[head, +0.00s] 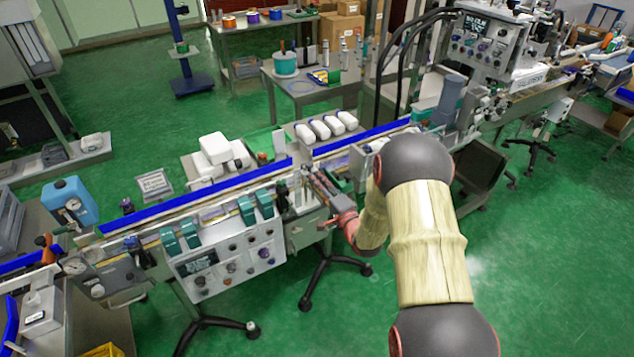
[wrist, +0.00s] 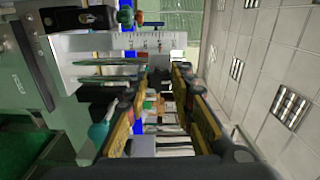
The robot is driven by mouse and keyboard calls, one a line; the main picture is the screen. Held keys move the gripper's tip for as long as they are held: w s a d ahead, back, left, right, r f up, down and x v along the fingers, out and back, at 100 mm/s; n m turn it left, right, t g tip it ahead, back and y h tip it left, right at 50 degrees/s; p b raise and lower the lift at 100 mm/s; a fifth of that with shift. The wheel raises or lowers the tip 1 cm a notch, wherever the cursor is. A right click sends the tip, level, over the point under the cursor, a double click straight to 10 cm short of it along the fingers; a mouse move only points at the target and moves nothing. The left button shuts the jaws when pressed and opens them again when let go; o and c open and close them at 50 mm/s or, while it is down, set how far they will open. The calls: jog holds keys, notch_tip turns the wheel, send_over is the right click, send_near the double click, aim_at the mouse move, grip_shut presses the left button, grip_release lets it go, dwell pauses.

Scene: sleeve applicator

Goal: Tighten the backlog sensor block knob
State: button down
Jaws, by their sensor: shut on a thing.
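My gripper (head: 314,180) reaches in from the right to the conveyor's front side, beside an upright bracket with small dark fittings. In the wrist view my gripper (wrist: 158,82) has its two dark fingers with yellow sides pointing up the picture, close around a small dark part. This seems to be the sensor block knob (wrist: 159,74), mostly hidden by the fingers. A pale plate with a ruler scale (wrist: 150,41) stands just beyond the fingertips. The head view is too small to show the knob or its contact with the fingers.
The conveyor with blue rails (head: 190,205) runs left to right. A control panel (head: 228,263) with teal units above it stands left of my gripper. White bottles (head: 326,127) lie behind the conveyor. Tripod feet stand below; green floor is open at the front right.

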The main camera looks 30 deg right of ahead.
jog(key=shift+m, duration=0.3)
jog(key=c, duration=1.6)
grip_release()
jog(key=shift+o, duration=0.5)
jog(key=s, duration=1.2)
jog(key=shift+d, duration=0.25)
